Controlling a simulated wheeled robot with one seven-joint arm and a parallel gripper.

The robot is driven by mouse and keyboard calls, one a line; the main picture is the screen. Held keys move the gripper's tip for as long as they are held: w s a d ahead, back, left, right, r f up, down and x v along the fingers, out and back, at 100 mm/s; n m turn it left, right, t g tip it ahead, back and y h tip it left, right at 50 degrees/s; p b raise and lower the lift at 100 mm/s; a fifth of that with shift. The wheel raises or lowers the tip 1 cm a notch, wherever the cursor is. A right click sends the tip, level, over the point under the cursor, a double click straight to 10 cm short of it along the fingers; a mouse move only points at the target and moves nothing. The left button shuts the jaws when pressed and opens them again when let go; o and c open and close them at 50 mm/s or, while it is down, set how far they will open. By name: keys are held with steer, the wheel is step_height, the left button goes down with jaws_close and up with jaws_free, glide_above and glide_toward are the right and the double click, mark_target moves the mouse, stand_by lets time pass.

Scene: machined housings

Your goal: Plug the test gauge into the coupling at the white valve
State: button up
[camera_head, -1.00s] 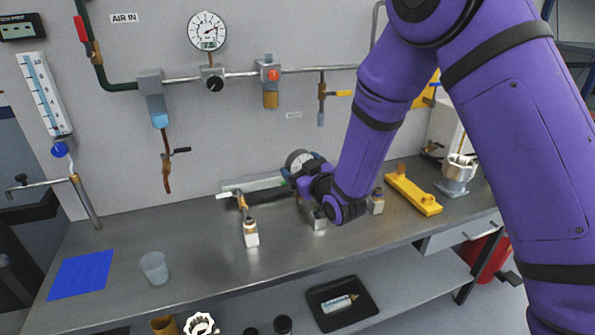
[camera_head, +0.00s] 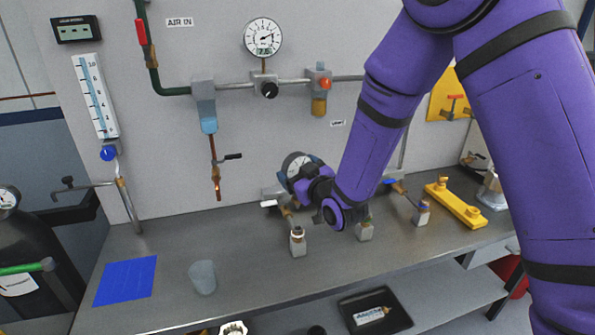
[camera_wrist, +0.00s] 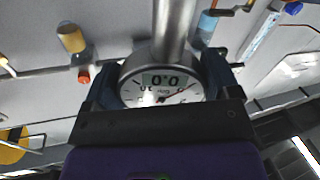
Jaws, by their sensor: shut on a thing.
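The white valve (camera_head: 268,203) has a white lever and stands at the back of the bench. Its coupling (camera_head: 297,238) is an upright brassy fitting on a pale block. The gauge is held above and behind this coupling in the picture, apart from it. The gauge's lower end is hidden by my gripper.
Another coupling (camera_head: 365,230) stands just right of my gripper, partly hidden. A blue-handled valve (camera_head: 393,185) with its coupling (camera_head: 422,213) is farther right, beside a yellow bar (camera_head: 455,205). A cup (camera_head: 203,278) and blue mat (camera_head: 126,281) lie left.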

steer(key=shift+f, duration=2.85)
steer(key=shift+f, duration=1.75)
steer(key=o, duration=0.9)
steer(key=v, duration=1)
steer(key=shift+s+d, duration=0.3)
